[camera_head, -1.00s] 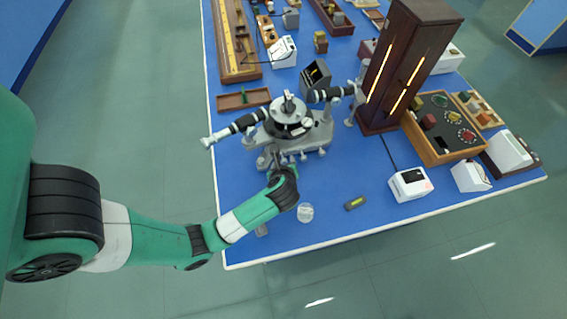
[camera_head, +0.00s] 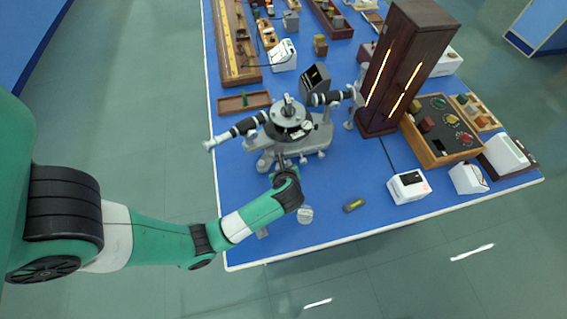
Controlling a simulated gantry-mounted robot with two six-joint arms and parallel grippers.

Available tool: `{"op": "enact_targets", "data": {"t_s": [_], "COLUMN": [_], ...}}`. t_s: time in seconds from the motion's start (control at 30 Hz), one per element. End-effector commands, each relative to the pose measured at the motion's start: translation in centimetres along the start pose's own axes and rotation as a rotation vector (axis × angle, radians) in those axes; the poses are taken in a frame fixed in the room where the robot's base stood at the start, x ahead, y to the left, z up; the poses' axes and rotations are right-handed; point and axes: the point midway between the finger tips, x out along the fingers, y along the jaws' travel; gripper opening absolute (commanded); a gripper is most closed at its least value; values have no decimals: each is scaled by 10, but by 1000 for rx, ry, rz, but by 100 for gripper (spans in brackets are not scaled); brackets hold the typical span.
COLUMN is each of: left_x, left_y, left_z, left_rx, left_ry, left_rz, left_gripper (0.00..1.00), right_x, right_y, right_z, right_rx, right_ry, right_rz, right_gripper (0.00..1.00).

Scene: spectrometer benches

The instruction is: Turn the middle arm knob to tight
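The spectrometer (camera_head: 288,122) stands on the blue bench with a round dark table on top and two black-and-silver tubes, one pointing left and one right. Small silver knobs (camera_head: 303,160) show low along its near side; I cannot tell which is the middle arm knob or how tight it is. My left arm, green and white, reaches in from the left. Its wrist is at the near side of the spectrometer, and my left gripper (camera_head: 266,162) is small and partly hidden there, close to the base. Its fingers and any contact are unclear. My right gripper is not in view.
A tall dark wooden cabinet (camera_head: 410,62) with lit slits stands right of the spectrometer. A clear round disc (camera_head: 305,214) and a small dark yellow-marked item (camera_head: 353,205) lie in front. A white box (camera_head: 408,187) is at the right. The near bench is mostly clear.

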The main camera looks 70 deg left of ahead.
Motion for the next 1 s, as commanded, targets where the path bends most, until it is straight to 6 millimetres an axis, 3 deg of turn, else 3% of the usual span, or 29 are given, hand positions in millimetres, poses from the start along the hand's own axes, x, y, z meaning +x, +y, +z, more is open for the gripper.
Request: {"op": "enact_targets", "data": {"t_s": [0.23, 0.47, 0.77, 1.0], "left_x": [-3, 1, 7, 13], "left_y": [-4, -8, -11, -13], "left_z": [2, -2, -8, -13], "left_rx": [118, 267, 468, 629], "left_ry": [4, 3, 1, 1], "left_rz": [118, 265, 466, 627], "left_gripper": [0, 0, 0, 0], "right_x": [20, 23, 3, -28], "right_y": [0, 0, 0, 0], "right_z": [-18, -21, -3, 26], "right_rx": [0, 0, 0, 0], "right_ry": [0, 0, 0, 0], "right_rz": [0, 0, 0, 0], "right_gripper": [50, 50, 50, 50]}}
